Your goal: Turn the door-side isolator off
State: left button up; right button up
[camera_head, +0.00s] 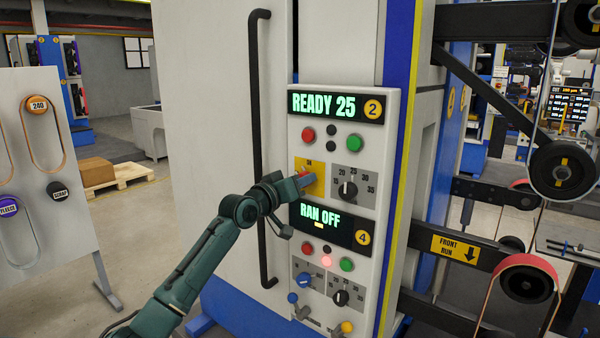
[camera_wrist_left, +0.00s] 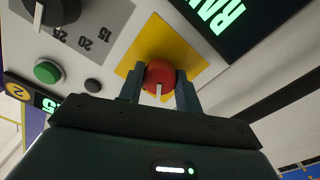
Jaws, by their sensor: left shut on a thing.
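The isolator (camera_head: 305,176) is a red knob on a yellow plate (camera_head: 313,165) in the upper control panel, left of a black dial. In the left wrist view the red knob (camera_wrist_left: 160,73) carries a white pointer mark, and the yellow plate (camera_wrist_left: 196,61) shows around it. My left gripper (camera_head: 299,181) is shut on the knob, one finger on each side; the fingers also show in the left wrist view (camera_wrist_left: 160,89). The gripper hides part of the knob and plate in the head view. The plate's lettering is too small to read. My right gripper is not in view.
A black vertical door handle (camera_head: 258,150) runs just left of the panel, behind my left arm. The upper display (camera_head: 335,106) reads READY 25, the lower (camera_head: 333,221) RAN OFF. Red and green buttons, a black dial (camera_head: 347,190) and a blue knob (camera_head: 304,280) are close by.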

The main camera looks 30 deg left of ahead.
pick_arm(q)
jog(key=n+p, duration=0.3)
jog(key=n, duration=0.7)
jog(key=shift+d+n, duration=0.1)
jog(key=shift+n, duration=0.3)
jog(key=shift+n+y, duration=0.3)
jog(key=shift+y, duration=0.1)
jog(key=o, duration=1)
jog(key=s+a+b, duration=0.1)
jog(key=s+b, duration=0.1)
jog(key=s, duration=1.1)
